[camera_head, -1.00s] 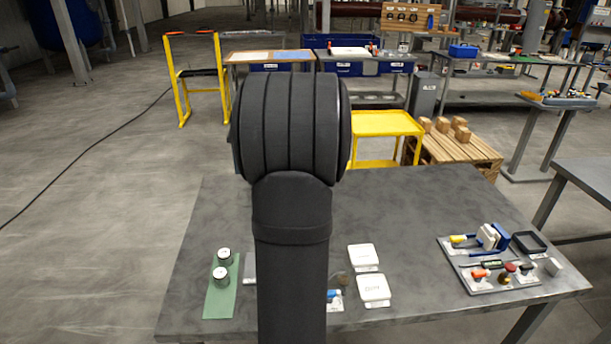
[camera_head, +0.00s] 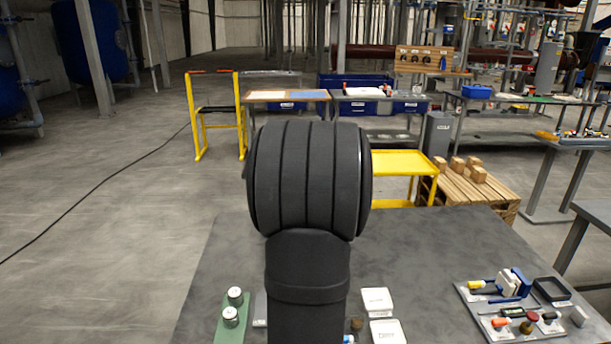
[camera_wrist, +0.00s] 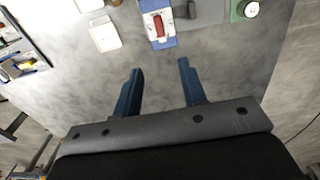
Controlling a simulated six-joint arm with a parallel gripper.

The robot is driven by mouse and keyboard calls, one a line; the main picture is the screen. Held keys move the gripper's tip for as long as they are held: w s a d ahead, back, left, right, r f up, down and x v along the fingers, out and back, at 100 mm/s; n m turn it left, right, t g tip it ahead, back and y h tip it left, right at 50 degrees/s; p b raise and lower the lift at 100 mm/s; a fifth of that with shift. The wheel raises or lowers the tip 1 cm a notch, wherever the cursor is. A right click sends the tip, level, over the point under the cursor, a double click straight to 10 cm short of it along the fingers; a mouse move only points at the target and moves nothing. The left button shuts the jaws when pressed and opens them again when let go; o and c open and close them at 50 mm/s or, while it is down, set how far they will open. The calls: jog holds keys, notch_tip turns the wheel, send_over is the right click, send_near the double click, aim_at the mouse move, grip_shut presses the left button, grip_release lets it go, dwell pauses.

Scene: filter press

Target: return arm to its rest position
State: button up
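My gripper (camera_wrist: 158,82) shows in the wrist view with its two blue fingers apart and nothing between them. It hangs above the grey table (camera_wrist: 90,72), and the fingertips are clear of the items at the top of that view. In the head view my dark arm stands in the middle and hides part of the table (camera_head: 400,250); my gripper is not visible there.
White boxes (camera_head: 377,300) lie right of my arm. A green mat (camera_head: 222,318) with two metal cylinders lies left. A tool tray (camera_head: 515,308) is at the right. A blue-and-white piece with a red part (camera_wrist: 158,24) lies beyond the fingers. Bare table surrounds them.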

notch_tip(320, 180, down, 16)
jog(key=shift+f, duration=0.2)
jog(key=shift+r, duration=0.1)
dwell(0.4)
